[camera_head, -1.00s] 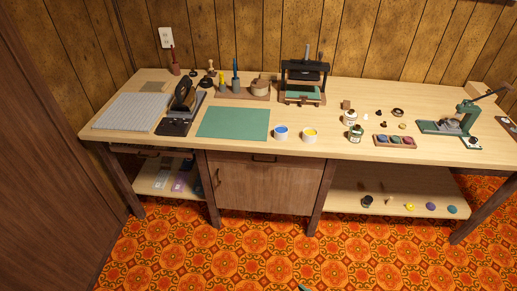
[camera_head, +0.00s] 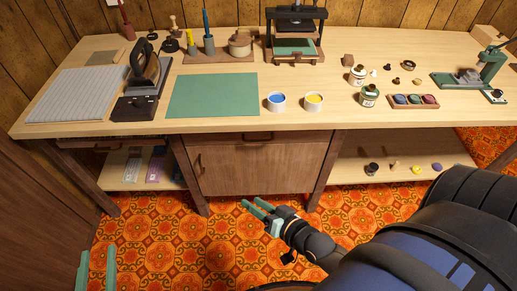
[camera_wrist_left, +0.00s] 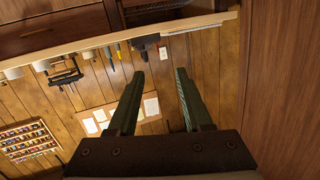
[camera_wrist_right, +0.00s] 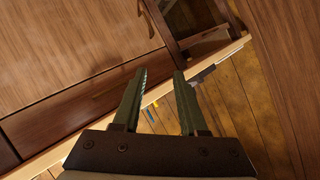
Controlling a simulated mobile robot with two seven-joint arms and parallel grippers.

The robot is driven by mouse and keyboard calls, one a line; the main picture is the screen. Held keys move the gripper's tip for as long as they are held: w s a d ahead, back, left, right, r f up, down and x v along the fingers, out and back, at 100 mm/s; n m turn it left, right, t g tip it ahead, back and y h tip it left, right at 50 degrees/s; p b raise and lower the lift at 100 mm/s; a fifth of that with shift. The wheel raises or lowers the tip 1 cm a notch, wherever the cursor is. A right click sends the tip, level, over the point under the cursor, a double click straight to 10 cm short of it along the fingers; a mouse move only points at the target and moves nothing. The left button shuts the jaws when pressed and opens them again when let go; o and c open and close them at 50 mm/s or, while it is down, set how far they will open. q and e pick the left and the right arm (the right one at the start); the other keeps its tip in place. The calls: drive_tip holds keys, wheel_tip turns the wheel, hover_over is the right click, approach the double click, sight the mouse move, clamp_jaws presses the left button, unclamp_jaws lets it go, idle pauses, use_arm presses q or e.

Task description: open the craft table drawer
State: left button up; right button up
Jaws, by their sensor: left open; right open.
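The craft table (camera_head: 330,113) spans the head view. Its brown middle drawer (camera_head: 222,140), with a dark handle (camera_head: 258,136), sits under the tabletop and looks closed flush. The drawer also shows tilted in the right wrist view (camera_wrist_right: 60,118). My left gripper (camera_head: 97,254) is open and empty at the lower left, in front of the table's left side. My right gripper (camera_head: 251,203) is open and empty, in front of the cabinet and below the drawer handle in the picture. Neither touches a handle.
A cabinet door (camera_head: 250,168) is below the middle drawer. A green mat (camera_head: 213,95), a blue paint pot (camera_head: 276,102) and a yellow paint pot (camera_head: 313,102) stand near the table's front edge. A brown panel (camera_head: 35,220) bounds the left. Patterned floor lies in front.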

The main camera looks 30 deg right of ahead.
drive_tip(key=w+d+f+m+t+h+b, duration=0.3)
drive_tip(key=d+m+b, duration=0.3)
drive_tip(key=m+b, duration=0.15)
drive_tip(key=w+d+f+m+t+h+b, duration=0.35)
drive_tip(key=d+m+b, duration=0.3)
drive_tip(key=b, duration=0.25)
use_arm(q)
drive_tip(key=s+d+r+m+t+h+b, duration=0.1)
drive_tip(key=s+d+r+m+t+h, duration=0.2)
drive_tip(key=s+r+m+t+h, duration=0.3)
wheel_tip(320, 180, up, 2)
drive_tip(key=m+h, duration=0.2)
drive_tip(key=h, duration=0.3)
drive_tip(key=shift+s+r+b, duration=0.2)
drive_tip(key=shift+s+b, duration=0.05)
drive_tip(key=shift+b, duration=0.1)
use_arm(e)
drive_tip(key=a+x, duration=0.1)
drive_tip(key=x, duration=1.1)
drive_tip(key=shift+w+y, duration=0.25)
drive_tip(key=shift+y, duration=0.2)
use_arm(q)
drive_tip(key=shift+d, duration=0.1)
use_arm(e)
drive_tip(key=shift+r, duration=0.1)
clamp_jaws()
